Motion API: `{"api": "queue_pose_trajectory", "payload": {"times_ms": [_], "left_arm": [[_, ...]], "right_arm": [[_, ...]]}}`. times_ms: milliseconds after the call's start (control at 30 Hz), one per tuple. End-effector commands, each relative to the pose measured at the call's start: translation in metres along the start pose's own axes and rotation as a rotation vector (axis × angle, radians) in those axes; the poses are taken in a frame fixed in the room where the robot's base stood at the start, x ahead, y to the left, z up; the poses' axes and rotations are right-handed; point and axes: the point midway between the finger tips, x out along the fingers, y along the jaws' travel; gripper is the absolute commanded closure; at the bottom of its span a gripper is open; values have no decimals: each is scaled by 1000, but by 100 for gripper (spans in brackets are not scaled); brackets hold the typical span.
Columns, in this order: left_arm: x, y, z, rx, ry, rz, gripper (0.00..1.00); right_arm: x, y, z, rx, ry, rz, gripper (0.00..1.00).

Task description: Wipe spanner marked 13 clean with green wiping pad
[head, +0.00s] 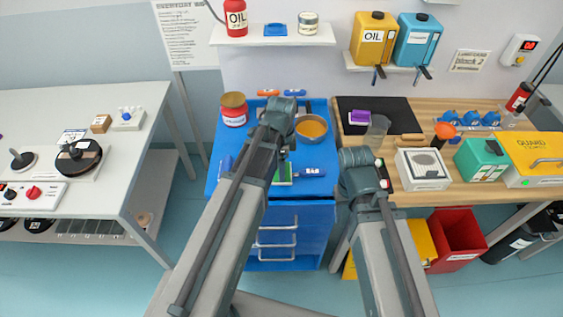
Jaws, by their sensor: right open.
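A green pad (283,178) lies on the blue cart top, partly hidden by my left arm. A blue piece with a white label (312,172) lies at its right; I cannot tell whether they are joined. No spanner marked 13 can be made out; my arms hide parts of the cart and bench. My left gripper (285,153) points down over the middle of the cart, just behind the green pad; its fingers are too small and dark to read. My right gripper (383,180) is open, by the left front edge of the wooden bench, with nothing seen between its fingers.
The blue cart (325,190) also carries a red jar (234,110) and a bowl of orange contents (311,128). The wooden bench (455,192) holds a purple block (360,117), a clear cup (377,130) and a white box (422,168). A red bin (458,240) stands below.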

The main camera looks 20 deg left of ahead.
Motion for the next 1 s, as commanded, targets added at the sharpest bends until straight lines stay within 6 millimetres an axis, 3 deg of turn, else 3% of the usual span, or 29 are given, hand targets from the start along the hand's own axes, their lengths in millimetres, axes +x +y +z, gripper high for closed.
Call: {"api": "queue_pose_trajectory", "payload": {"times_ms": [433,733,1000], "left_arm": [[3,20,-1,1,0,2,66],[3,21,-1,0,0,4,66],[-15,21,-1,0,0,2,66]], "right_arm": [[3,0,0,0,0,0,50],[3,0,0,0,0,0,50],[-14,1,1,0,0,0,50]]}}
